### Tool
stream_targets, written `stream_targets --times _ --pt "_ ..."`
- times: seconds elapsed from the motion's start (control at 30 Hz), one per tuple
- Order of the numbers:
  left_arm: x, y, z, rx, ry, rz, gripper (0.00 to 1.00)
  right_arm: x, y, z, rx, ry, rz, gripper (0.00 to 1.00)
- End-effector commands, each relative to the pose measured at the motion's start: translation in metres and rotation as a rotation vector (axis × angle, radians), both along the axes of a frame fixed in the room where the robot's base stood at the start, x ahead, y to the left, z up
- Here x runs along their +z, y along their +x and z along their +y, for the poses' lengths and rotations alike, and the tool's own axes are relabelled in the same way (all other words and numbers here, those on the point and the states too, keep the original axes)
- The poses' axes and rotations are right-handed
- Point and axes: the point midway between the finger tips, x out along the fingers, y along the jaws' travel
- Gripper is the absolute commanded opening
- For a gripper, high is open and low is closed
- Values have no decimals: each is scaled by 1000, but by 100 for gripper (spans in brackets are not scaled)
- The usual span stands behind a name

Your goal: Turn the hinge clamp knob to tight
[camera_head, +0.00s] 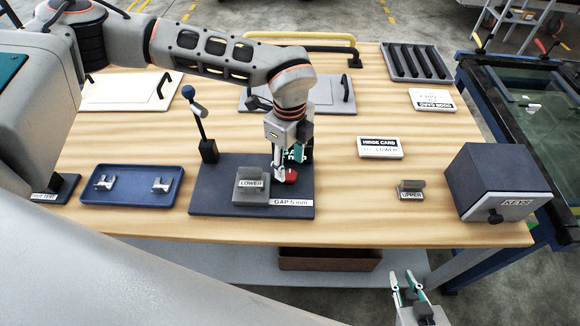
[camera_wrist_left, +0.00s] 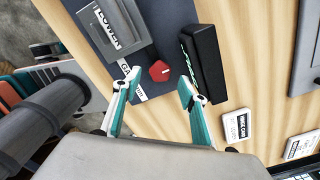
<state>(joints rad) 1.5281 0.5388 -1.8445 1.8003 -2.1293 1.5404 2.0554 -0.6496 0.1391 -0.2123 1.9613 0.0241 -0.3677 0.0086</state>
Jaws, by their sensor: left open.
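The red clamp knob (camera_head: 287,176) is near the front right of the dark fixture plate (camera_head: 225,203), close to the "GAP 5 mm" label. A grey block labelled "LOWER" (camera_head: 250,187) stands left of it. My left gripper (camera_head: 284,168) points down over the knob. In the left wrist view, the red knob (camera_wrist_left: 159,71) lies between the spread fingertips of my left gripper (camera_wrist_left: 160,80), with gaps on both sides. A black block (camera_wrist_left: 204,60) stands close beside the right finger. My right gripper (camera_head: 403,280) is open and empty in front of the table's edge.
A blue tray (camera_head: 130,197) with two metal hinge pieces lies left of the plate. A blue-knobbed lever (camera_head: 198,120) rises from the plate's back left. A piece labelled "UPPER" (camera_head: 411,191) and a "KEYS" box (camera_head: 500,180) are at the right. Hinge card (camera_head: 380,148) lies behind.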

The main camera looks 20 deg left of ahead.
Motion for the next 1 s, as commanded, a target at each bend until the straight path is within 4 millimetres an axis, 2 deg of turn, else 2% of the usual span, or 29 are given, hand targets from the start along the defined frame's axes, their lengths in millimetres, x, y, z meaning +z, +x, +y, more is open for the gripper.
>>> stream_targets --times 0.1,0.23,0.57,0.6,0.73,1.0 --pt "-16 -1 -1 -2 0 2 42 2 -1 -2 -2 -3 3 21" --pt "-28 0 -1 -2 -1 1 42 -2 -2 -5 -7 -9 11 21" --pt "-33 0 -1 -3 -2 0 42 -4 -2 -9 -14 -12 16 21" --pt "-33 0 -1 -3 -2 0 37 -4 -2 -9 -14 -12 16 21" --pt "-33 0 -1 -3 -2 1 4 -3 -2 -8 -12 -10 14 21" --pt "-33 0 -1 -13 -2 0 4 -3 -3 -4 -8 -6 13 21"
